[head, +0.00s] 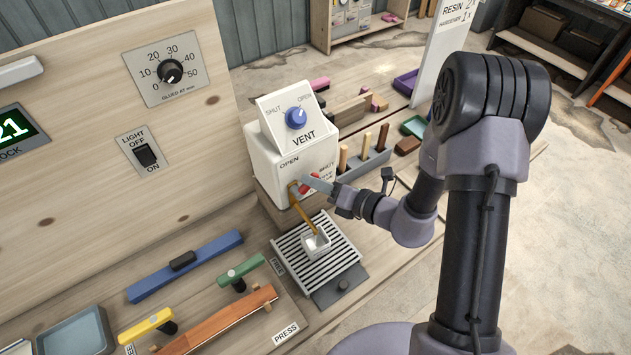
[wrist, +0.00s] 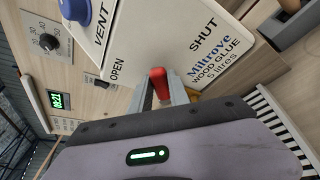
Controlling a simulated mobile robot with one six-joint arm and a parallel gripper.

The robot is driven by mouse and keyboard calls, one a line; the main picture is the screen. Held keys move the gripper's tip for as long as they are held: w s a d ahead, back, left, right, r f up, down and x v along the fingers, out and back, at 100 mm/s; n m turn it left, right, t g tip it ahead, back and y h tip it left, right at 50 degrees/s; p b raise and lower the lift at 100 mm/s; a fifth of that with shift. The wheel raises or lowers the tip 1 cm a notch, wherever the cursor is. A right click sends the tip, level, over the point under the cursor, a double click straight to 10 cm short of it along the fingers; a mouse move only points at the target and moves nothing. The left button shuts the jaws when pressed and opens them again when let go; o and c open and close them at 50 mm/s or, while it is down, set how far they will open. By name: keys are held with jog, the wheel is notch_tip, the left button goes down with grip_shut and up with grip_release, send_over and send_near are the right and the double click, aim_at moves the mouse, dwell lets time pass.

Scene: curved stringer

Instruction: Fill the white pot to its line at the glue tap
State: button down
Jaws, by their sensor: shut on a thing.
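The white glue tank (head: 275,150) has a brass tap (head: 293,190) low on its front, with a red lever (head: 304,187) between the words OPEN and SHUT. My gripper (head: 318,184) is at this lever. In the wrist view my gripper (wrist: 165,95) is shut on the red lever (wrist: 159,80). An amber strand of glue (head: 306,216) runs from the tap down to the small white pot (head: 317,247). The pot stands upright on the slatted grate (head: 342,256) below. Its line and the glue level are too small to make out.
A blue vent knob (head: 296,118) tops the tank; its setting is unclear. A block of wooden-handled tools (head: 362,165) stands right of the tank, close to my gripper. A blue bar (head: 190,265) and handled tools lie at the left front.

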dwell(0.3)
jog(key=c, duration=1.2)
grip_release()
jog(key=shift+c, duration=0.2)
